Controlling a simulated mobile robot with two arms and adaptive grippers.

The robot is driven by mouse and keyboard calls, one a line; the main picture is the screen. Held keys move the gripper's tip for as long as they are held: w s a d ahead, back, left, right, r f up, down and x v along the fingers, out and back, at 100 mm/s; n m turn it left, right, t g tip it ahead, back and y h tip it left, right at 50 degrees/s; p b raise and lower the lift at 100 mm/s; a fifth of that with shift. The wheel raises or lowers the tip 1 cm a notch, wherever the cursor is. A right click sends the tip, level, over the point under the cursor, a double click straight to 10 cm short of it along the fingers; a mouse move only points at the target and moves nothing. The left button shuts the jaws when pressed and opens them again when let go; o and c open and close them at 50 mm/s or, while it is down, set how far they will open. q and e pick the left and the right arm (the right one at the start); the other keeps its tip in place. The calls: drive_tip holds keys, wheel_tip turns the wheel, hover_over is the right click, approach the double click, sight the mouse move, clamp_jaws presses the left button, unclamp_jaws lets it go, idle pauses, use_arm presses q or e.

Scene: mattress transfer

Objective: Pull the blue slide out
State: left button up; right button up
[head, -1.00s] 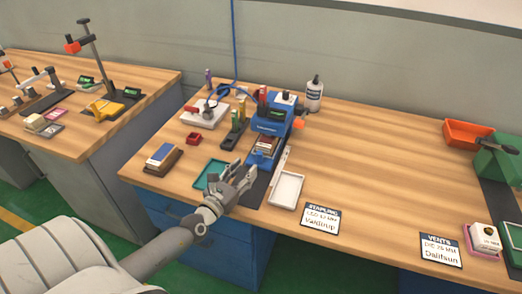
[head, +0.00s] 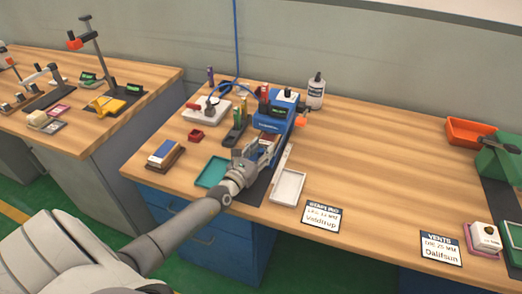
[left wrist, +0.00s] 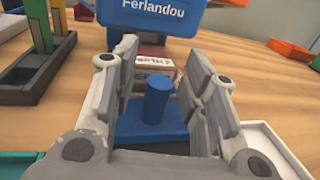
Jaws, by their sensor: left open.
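The blue slide (left wrist: 140,122) lies in front of the blue machine (head: 275,118), which is marked "Ferlandou" in the left wrist view (left wrist: 150,14). An upright blue knob (left wrist: 156,100) stands on the slide. Behind the knob a dark red and cream block (left wrist: 152,68) with lettering sits under the machine's head. My left gripper (head: 258,150) is open, with its fingers on both sides of the knob in the left wrist view (left wrist: 160,85). I cannot tell if they touch it. In the head view the gripper hides most of the slide. My right gripper is not in view.
A teal tray (head: 212,172) lies left of my left gripper and a white tray (head: 288,186) lies right of it. A holder with coloured sticks (head: 236,132) stands left of the machine. A white bottle (head: 315,94) stands behind. The bench's middle right is clear.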

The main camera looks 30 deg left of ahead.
use_arm(q)
clamp_jaws()
